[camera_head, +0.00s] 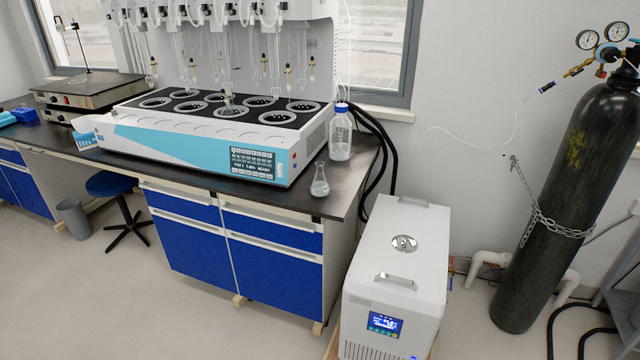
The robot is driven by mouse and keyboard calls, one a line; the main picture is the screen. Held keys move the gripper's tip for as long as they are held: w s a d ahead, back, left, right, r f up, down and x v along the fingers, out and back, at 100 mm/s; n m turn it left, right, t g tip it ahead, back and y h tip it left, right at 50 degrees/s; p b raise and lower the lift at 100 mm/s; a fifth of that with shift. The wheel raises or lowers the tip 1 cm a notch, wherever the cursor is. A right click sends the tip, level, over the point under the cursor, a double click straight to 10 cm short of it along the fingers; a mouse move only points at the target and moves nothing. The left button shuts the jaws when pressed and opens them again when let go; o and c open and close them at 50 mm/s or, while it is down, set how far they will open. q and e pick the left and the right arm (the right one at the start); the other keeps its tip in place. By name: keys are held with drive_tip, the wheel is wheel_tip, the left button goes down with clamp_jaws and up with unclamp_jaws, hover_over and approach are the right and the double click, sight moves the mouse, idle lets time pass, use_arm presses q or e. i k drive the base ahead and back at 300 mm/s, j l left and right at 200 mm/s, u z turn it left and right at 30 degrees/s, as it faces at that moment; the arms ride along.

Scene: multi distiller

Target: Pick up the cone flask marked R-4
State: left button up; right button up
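A small clear cone flask (320,186) stands upright on the dark bench top (290,194), near its front right corner. It is just right of the distiller's control panel. Any marking on it is too small to read, so I cannot tell if it is R-4. More clear glassware hangs above the distiller, and a glass vessel (228,104) sits at one of its heating wells. Neither of my grippers shows in the head view.
A blue-capped bottle (340,138) stands close behind the flask. The white and blue multi distiller (200,136) fills the bench to its left. A white chiller (398,262) stands on the floor at right, with a chained black gas cylinder (560,190) beyond. Floor in front is clear.

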sight(319, 187)
drive_tip(key=i+j+z, duration=0.15)
drive_tip(key=i+z, duration=0.15)
drive_tip(key=z, duration=0.2)
drive_tip(key=i+j+z, duration=0.25)
drive_tip(key=z, duration=0.25)
drive_tip(key=i, duration=0.05)
